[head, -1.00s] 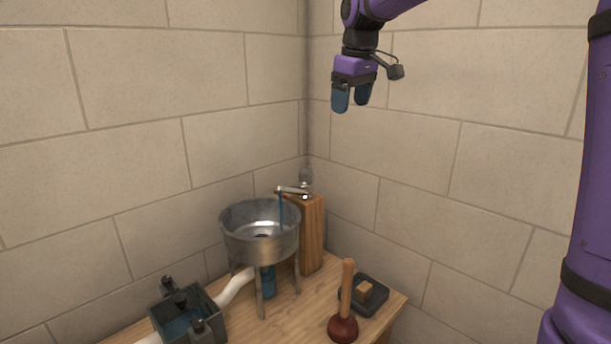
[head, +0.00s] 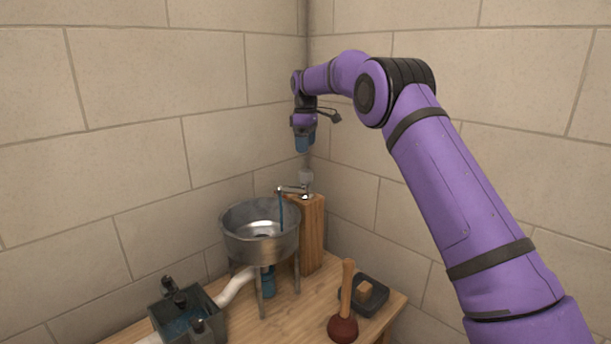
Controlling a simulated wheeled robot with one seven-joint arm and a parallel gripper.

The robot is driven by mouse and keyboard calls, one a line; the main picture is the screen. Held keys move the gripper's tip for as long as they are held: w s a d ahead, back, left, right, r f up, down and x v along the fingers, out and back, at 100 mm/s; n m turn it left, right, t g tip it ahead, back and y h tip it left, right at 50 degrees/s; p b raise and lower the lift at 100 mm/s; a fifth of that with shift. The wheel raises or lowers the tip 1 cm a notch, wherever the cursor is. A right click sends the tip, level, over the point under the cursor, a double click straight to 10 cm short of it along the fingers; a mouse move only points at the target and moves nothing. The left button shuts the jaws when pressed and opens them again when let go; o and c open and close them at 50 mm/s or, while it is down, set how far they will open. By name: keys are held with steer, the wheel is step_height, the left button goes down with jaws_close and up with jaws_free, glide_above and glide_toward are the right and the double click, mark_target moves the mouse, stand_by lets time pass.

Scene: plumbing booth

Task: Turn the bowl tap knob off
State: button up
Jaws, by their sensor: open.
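The bowl tap (head: 293,190) stands on a wooden post beside the metal bowl (head: 243,244). Its spout reaches over the bowl, and a blue stream of water (head: 281,212) runs down from it. The pale, see-through knob (head: 306,177) sits on top of the tap. The gap between the fingers is hard to see from this side.
The wooden post (head: 313,235) stands at the back of the wooden table (head: 283,319). A plunger (head: 345,305) and a dark tray with a sponge-like block (head: 364,291) are at the right. A dark basin with blue water (head: 184,318) and a white pipe (head: 234,287) are at the left. Walls meet behind the tap.

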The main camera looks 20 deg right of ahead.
mark_target(305, 170)
step_height(305, 170, down, 11)
steer(key=shift+r, duration=0.1)
stand_by(0.4)
steer(key=c, duration=0.9)
